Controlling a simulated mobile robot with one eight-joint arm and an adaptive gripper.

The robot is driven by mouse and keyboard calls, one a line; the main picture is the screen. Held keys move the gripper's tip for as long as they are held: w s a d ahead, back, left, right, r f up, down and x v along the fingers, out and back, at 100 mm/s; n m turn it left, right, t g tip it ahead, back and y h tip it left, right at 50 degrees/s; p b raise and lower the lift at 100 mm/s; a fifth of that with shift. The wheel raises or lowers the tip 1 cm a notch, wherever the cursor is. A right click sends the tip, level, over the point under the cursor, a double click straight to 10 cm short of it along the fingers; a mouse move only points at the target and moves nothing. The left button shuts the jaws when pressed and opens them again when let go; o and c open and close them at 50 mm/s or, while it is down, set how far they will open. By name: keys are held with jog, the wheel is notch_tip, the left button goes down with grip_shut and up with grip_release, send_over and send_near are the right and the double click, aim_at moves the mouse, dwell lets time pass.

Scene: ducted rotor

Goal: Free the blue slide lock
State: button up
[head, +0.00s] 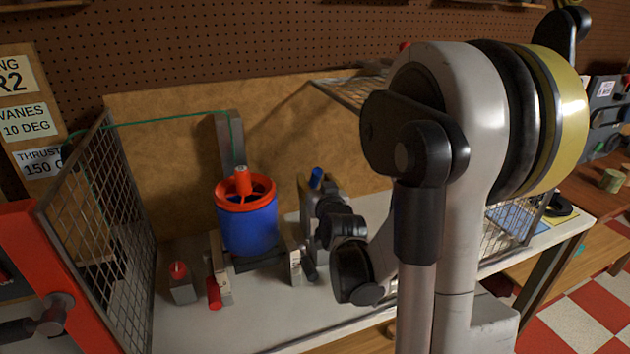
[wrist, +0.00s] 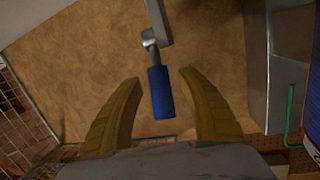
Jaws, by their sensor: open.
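The blue slide lock shows in the head view as a small blue handle (head: 316,178) on top of a grey bracket, right of the ducted rotor. In the wrist view the blue handle (wrist: 161,92) hangs from a grey metal arm and points down between my two yellow fingers. My gripper (wrist: 160,82) is open, with a finger on each side of the handle and a visible gap on both sides. In the head view my gripper is hard to make out beside the bracket (head: 308,205). The ducted rotor is a blue drum (head: 249,228) with a red rim and hub (head: 244,186).
A mesh guard (head: 98,215) stands left of the rotor. A red knob on a grey block (head: 179,280) and a red handle (head: 214,292) sit at front left on the pale bench (head: 270,320). A tan board (head: 150,135) stands behind.

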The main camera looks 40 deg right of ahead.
jog(key=v, duration=1.2)
jog(key=shift+f, duration=0.1)
